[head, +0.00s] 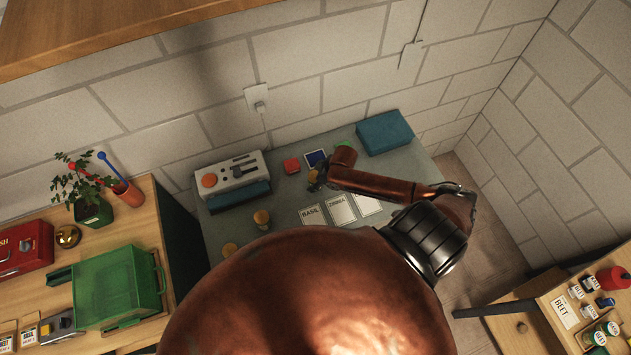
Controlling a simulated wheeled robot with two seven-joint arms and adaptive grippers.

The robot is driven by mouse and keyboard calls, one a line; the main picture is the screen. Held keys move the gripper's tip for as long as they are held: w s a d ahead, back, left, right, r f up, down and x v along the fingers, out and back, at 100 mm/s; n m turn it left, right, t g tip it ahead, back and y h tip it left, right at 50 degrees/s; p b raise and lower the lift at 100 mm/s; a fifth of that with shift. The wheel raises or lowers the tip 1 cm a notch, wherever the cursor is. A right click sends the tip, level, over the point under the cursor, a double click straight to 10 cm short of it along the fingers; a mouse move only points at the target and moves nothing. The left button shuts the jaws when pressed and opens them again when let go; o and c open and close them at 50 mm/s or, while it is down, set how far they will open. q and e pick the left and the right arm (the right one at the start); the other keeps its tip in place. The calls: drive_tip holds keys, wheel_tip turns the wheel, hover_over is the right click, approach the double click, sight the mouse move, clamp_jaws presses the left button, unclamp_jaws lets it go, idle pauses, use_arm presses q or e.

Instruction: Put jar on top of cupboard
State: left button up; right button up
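Several small jars with coloured lids (602,328) stand on the wooden top at the lower right; I cannot tell which one the task means. A wooden cupboard (535,330) seems to be under them, with a panel jutting out to its left. A copper-coloured arm of mine fills the bottom middle, bends at the right and reaches back over the grey table. Its far end, which I take for my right gripper (322,180), is small and dark beside a yellow-topped item; its fingers cannot be made out. My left gripper is not in view.
The grey table (285,195) holds a white device (230,170), a teal box (384,132) and cards labelled basil and zinnia (341,208). The left bench carries a green crate (118,285), a plant (92,208) and a red box (22,248). A wooden board (110,30) overhangs at top left.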

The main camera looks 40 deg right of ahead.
drive_tip(key=o, duration=1.2)
drive_tip(key=shift+r, duration=0.1)
drive_tip(key=v, duration=1.2)
